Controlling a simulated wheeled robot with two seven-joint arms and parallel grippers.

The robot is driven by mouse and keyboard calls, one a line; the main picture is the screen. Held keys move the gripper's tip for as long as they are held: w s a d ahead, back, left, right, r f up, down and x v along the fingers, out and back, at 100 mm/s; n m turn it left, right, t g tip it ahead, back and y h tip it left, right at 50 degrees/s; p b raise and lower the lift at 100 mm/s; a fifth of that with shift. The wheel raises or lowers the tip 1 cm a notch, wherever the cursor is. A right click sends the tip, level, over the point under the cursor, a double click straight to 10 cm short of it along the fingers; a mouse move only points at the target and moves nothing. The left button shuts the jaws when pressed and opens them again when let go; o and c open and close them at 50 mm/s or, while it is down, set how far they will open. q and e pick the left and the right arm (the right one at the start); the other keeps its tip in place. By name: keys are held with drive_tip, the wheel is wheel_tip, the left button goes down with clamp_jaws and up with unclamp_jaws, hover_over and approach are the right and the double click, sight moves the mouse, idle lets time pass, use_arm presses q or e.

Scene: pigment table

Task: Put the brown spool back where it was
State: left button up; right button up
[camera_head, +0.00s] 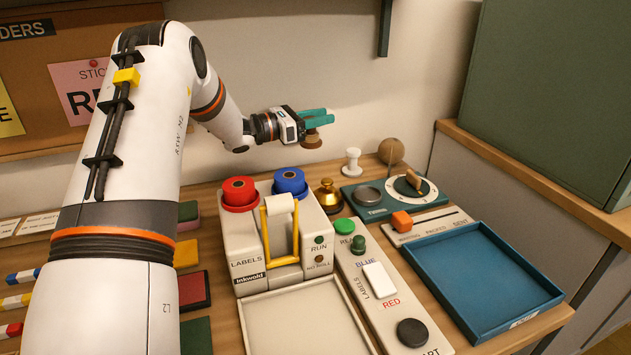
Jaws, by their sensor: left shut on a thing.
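My left gripper (318,118), with teal fingers, reaches in from the left above the back of the table. It is shut on a small brown spool (312,141), which hangs just below the fingers, apart from the table. The fingers hide the spool's upper part. The label machine (258,250) stands below and in front, with a red spool (239,193) and a blue spool (290,182) on top. A white roll sits in its yellow frame. My right gripper is out of view.
A brass bell (328,196), a white knobbed stand (352,162) and a tan ball (391,151) are at the back. A teal dial unit (368,213), a button panel (384,290) and a blue tray (477,315) are to the right. A pale tray (243,325) lies in front.

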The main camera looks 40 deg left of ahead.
use_arm(q)
drive_tip(key=shift+w+d+f, duration=0.1)
drive_tip(key=shift+w+f, duration=0.15)
drive_tip(key=shift+f, duration=0.2)
wheel_tip(320, 180, down, 9)
drive_tip(key=shift+f, duration=0.1)
drive_tip(key=shift+s, duration=0.1)
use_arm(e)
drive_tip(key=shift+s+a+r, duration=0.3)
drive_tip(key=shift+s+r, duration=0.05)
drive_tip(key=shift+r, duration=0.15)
